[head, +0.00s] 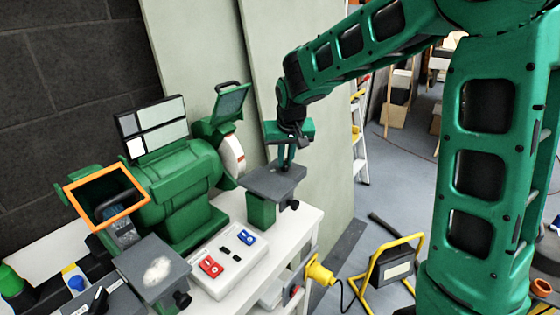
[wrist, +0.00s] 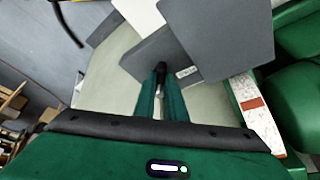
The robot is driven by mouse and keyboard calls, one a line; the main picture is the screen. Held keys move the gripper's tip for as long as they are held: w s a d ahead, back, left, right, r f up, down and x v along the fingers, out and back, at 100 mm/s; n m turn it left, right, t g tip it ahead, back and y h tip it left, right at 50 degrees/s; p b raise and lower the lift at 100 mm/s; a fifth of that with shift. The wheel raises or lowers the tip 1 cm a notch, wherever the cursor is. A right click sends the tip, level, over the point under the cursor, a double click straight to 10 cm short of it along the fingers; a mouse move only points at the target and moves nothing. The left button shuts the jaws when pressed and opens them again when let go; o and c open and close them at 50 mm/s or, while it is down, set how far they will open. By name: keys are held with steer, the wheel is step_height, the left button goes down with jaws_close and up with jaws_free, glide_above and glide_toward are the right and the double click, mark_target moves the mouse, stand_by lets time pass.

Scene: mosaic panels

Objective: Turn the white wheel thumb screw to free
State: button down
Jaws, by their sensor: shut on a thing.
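The green bench grinder (head: 185,190) stands on a white table. Its white wheel (head: 232,155) shows at the right end and, with a red mark, in the wrist view (wrist: 256,112). A grey tool rest (head: 270,182) sits in front of it on a green support. My gripper (head: 287,165) points down at the rest's far right edge. In the wrist view, its two green fingers (wrist: 160,78) are close together on a small black thumb screw (wrist: 161,67) beside a grey plate (wrist: 140,62). The fingers partly hide the screw, so its turn angle cannot be told.
A dark knob (head: 293,204) shows under the rest's near side. A switch panel (head: 222,263) with red and blue switches lies in front of the grinder. A second tool rest (head: 150,272) is at left. A yellow work light (head: 392,262) stands on the floor.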

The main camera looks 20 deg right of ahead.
steer(key=shift+a+n, duration=0.1)
steer(key=shift+n, duration=0.2)
steer(key=n+y, duration=0.1)
steer(key=n, duration=0.2)
steer(key=shift+d, duration=0.2)
steer(key=n+y, duration=0.1)
steer(key=n, duration=0.1)
steer(key=n+y, duration=0.1)
steer(key=n, duration=0.2)
steer(key=shift+w+d+g, duration=0.15)
steer(key=shift+g, duration=0.25)
steer(key=n, duration=0.2)
steer(key=n+g+y, duration=0.1)
steer(key=n, duration=0.1)
steer(key=shift+w+d+n+y, duration=0.1)
steer(key=shift+n+y, duration=0.2)
steer(key=shift+n, duration=0.1)
steer(key=n+g, duration=0.1)
steer(key=n, duration=0.3)
steer(key=shift+w+g+y, duration=0.1)
steer(key=shift+g+y, duration=0.2)
steer(key=shift+g, duration=0.1)
steer(key=shift+r+n, duration=0.1)
steer(key=shift+n, duration=0.2)
steer(key=c, duration=1.8)
jaws_free()
